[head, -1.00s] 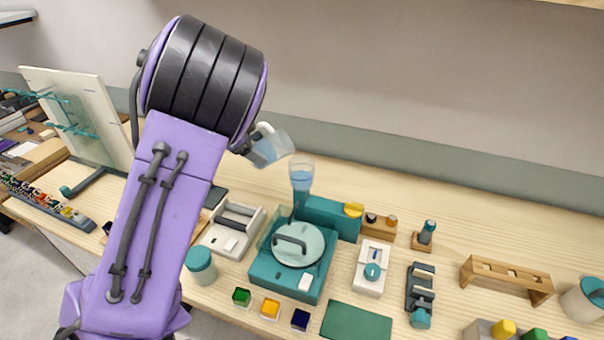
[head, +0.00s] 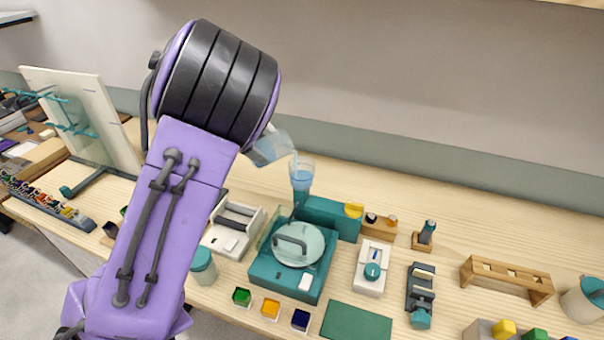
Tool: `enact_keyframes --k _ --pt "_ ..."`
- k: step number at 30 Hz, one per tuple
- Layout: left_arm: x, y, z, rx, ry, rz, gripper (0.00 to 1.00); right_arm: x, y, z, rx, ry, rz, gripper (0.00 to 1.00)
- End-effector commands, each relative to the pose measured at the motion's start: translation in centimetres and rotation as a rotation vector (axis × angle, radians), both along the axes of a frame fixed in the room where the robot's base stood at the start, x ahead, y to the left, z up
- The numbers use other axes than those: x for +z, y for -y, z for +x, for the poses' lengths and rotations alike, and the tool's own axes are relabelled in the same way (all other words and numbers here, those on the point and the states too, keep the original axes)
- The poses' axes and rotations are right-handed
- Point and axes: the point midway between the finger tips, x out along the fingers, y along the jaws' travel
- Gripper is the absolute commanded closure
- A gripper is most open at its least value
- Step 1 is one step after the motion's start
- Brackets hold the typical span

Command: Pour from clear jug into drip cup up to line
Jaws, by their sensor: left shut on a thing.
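The clear jug (head: 271,148) holds pale blue liquid and is tilted to the right, its lip close above the drip cup. My left gripper (head: 262,133) is shut on the jug at its upper left, mostly hidden behind my purple and black arm. The clear drip cup (head: 302,172) stands upright at the back of the teal machine (head: 290,268), with blue liquid in it. A thin stream seems to run from the jug lip into the cup. The fill line is too small to make out. My right gripper is not in view.
A white-grey device (head: 232,230) and a teal-lidded jar (head: 202,265) stand left of the machine. Small coloured cubes and a green mat (head: 356,322) lie in front.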

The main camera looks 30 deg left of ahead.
Motion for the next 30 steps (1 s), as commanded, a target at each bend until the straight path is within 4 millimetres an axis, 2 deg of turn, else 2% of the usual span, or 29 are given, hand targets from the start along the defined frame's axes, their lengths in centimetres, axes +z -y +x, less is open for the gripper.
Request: enact_keyframes --k 30 --pt "0.50 0.12 0.12 0.000 -0.025 0.036 0.70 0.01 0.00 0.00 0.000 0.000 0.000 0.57"
